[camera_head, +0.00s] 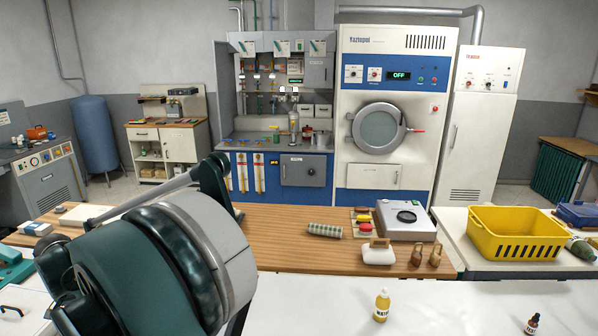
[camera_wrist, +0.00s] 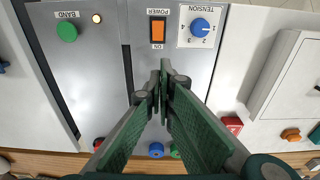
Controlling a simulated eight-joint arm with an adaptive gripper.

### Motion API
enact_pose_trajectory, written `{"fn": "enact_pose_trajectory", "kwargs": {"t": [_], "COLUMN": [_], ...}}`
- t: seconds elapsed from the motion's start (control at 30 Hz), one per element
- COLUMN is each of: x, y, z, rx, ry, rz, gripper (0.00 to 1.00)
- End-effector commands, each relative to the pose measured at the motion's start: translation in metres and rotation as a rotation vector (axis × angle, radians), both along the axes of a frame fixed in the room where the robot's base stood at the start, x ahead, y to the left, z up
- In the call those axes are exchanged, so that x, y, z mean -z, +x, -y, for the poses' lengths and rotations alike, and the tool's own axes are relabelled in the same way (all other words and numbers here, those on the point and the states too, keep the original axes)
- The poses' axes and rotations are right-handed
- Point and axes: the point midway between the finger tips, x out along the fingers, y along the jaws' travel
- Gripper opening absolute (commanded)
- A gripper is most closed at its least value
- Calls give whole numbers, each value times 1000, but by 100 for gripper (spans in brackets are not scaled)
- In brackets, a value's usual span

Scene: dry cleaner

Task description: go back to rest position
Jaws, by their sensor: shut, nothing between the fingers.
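My gripper (camera_wrist: 163,80) shows in the wrist view with its two green-padded fingers together at the tips and nothing between them. It is over a grey machine panel (camera_wrist: 100,75), which appears upside down. The panel carries a green button (camera_wrist: 67,31) marked BAND, an orange power switch (camera_wrist: 157,29) marked ON and a blue tension knob (camera_wrist: 200,26). Whether the fingertips touch the panel I cannot tell. In the head view my arm fills the left foreground, and I cannot make out the fingertips there.
A yellow basket (camera_head: 515,235) stands at right. Two bottles (camera_head: 381,306) (camera_head: 532,324) stand on the white front surface, otherwise mostly clear.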

Motion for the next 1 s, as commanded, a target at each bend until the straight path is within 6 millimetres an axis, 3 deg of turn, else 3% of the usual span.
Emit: {"fn": "enact_pose_trajectory", "kwargs": {"t": [0.27,0.6,1.0], "x": [-35,-93,-149], "y": [34,81,114], "z": [49,143,260], "rx": [3,0,-3], "ry": [21,58,94], "rz": [13,42,88], "gripper": [0,0,0]}}
